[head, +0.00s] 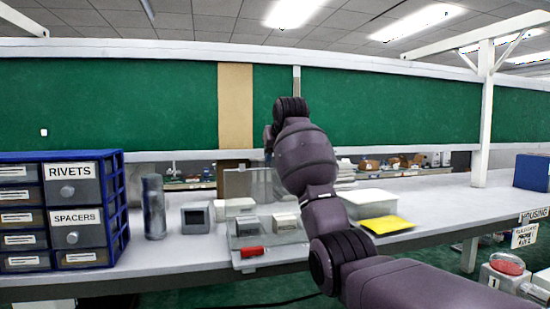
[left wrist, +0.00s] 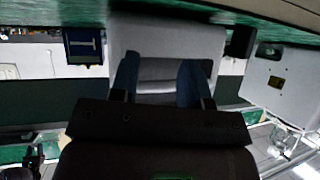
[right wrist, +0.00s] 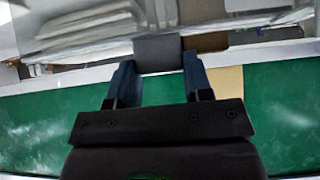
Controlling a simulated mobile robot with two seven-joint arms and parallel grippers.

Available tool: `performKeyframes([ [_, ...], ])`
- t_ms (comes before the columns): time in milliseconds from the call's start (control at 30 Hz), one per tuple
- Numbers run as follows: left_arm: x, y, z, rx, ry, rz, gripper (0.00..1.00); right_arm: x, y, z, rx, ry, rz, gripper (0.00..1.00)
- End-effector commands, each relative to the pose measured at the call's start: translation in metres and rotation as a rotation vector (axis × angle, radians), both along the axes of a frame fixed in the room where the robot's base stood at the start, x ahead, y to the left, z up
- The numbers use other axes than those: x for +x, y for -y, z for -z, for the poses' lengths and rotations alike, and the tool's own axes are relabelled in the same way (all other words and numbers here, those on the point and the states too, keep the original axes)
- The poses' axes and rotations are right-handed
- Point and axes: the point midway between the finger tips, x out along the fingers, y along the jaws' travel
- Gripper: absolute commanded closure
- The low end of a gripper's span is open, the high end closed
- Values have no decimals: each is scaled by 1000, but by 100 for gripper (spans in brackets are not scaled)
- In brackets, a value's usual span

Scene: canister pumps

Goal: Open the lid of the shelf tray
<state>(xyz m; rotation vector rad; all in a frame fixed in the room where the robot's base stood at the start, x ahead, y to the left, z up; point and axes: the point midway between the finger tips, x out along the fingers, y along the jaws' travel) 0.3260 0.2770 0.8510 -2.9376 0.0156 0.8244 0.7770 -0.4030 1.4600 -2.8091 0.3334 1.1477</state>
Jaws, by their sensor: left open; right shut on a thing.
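The shelf tray (head: 285,256) sits at the front edge of the shelf, with small grey labelled boxes and a red piece in or at it. Its see-through lid (head: 236,184) stands raised, roughly upright, at the back of the tray. My right arm reaches over the shelf, and its gripper is high near the lid's upper edge, partly hidden by the arm in the head view. In the right wrist view my right gripper (right wrist: 158,70) is shut on a grey tab (right wrist: 158,48), apparently the lid's. My left gripper (left wrist: 160,78) is open and out of the head view.
A blue drawer cabinet (head: 117,205) labelled RIVETS and SPACERS stands at the left. A grey cylinder (head: 153,208) and a grey block (head: 196,217) stand between it and the tray. A white box (head: 368,203) and yellow sheet (head: 386,225) lie to the right. The far right shelf is mostly clear.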

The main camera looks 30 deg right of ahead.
Motion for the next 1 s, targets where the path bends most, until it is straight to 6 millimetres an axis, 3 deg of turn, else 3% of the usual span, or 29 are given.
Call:
performKeyframes([
  [500,-4,-1,4,0,-11,-2,57,-2,0,1,0,1,0,96],
  [533,-4,-1,4,0,-11,-2,57,-2,0,1,0,1,0,52],
  [633,-4,-1,4,1,-11,-2,57,-2,0,1,0,0,0,37],
  [700,-4,-1,4,1,-11,-2,57,-3,0,1,0,0,0,28],
  [1000,-3,-1,4,1,-8,-2,57,-4,0,0,1,-1,-1,28],
])
